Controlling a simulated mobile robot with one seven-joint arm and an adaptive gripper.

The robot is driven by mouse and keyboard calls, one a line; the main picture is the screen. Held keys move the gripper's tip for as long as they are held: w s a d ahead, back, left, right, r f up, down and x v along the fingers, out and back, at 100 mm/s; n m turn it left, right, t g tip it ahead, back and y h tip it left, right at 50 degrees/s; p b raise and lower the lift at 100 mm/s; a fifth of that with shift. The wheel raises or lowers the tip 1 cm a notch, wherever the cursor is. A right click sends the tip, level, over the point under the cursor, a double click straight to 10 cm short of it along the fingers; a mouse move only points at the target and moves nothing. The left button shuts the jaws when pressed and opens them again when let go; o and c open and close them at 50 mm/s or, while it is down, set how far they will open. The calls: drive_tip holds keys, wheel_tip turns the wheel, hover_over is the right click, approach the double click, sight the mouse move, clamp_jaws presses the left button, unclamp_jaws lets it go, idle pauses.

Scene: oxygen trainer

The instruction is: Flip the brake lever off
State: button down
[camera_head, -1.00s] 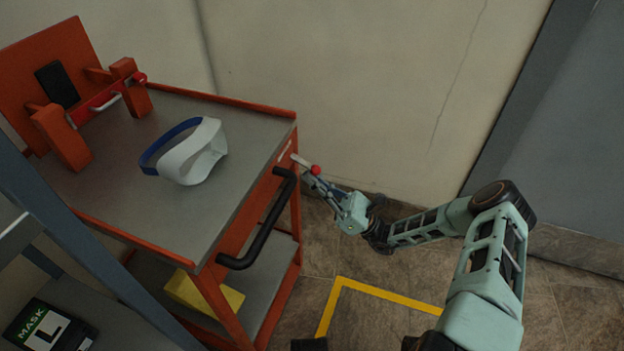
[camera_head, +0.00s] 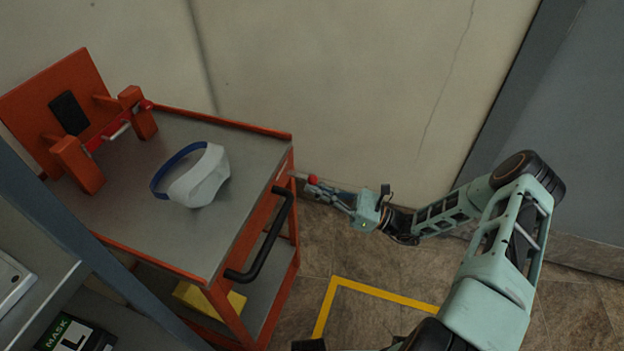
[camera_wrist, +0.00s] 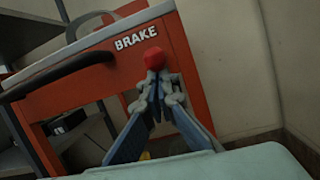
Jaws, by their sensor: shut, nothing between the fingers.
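The brake lever (camera_head: 299,176) is a pale rod with a red ball knob (camera_head: 313,180), sticking out from the end of an orange cart, near the top corner by the wall. My gripper (camera_head: 324,187) is shut and empty, with its tips right beside the knob on the side away from the cart. In the wrist view the red knob (camera_wrist: 154,59) shows just beyond the closed fingertips (camera_wrist: 157,84), below and right of the white BRAKE label (camera_wrist: 137,37). I cannot tell whether the tips touch the knob. The rod is largely hidden there.
The cart's black handle (camera_head: 262,240) is left of the lever. A white and blue visor-like item (camera_head: 200,180) lies on the grey cart top (camera_head: 185,235). The wall (camera_head: 350,80) is close behind my gripper. A grey shelf frame (camera_head: 80,235) stands at the lower left.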

sight(315, 179)
drive_tip(key=r+h+p, duration=0.1)
drive_tip(key=p, duration=0.1)
drive_tip(key=r+g+h+p, duration=0.1)
drive_tip(key=p, duration=0.1)
drive_tip(key=r+h+p, duration=0.1)
drive_tip(key=h+p, duration=0.1)
drive_tip(key=p, duration=0.1)
drive_tip(key=shift+s+d+r, duration=0.1)
drive_tip(key=shift+d+r, duration=0.15)
drive_tip(key=shift+r, duration=0.15)
drive_tip(key=shift+a+r, duration=0.1)
drive_tip(key=shift+r, duration=0.3)
wheel_tip(315, 179, down, 5)
drive_tip(key=b, duration=0.3)
drive_tip(key=r+v, duration=0.1)
drive_tip(key=v, duration=0.8)
drive_tip(key=shift+d+r, duration=0.2)
drive_tip(key=shift+r, duration=0.1)
drive_tip(key=shift+s, duration=0.15)
